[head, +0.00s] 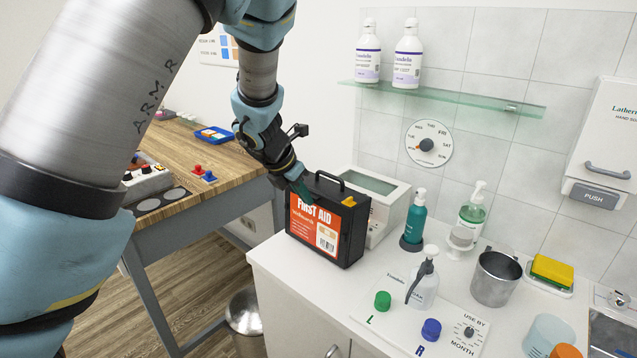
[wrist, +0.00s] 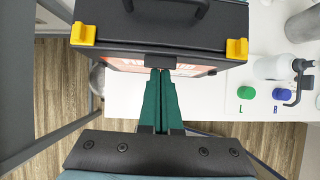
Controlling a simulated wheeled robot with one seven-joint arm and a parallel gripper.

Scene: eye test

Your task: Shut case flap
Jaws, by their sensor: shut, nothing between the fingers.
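The case is a black first aid box (head: 356,236) with an orange front label, standing upright on the white counter. Its black lid, the flap (wrist: 190,37), has a carry handle and yellow latches at its front corners. The lid lies flat along the top, and I can make out no gap under it. My gripper (wrist: 160,72) is shut and empty, its green fingers together at the middle of the case's front edge, by a small black tab (wrist: 168,62). I cannot tell whether they touch. In the head view my gripper (head: 303,190) is at the case's upper left.
A white box with a clear top (head: 385,190) stands close behind the case. A wooden table (head: 215,165) is at the left, with a floor gap before the counter.

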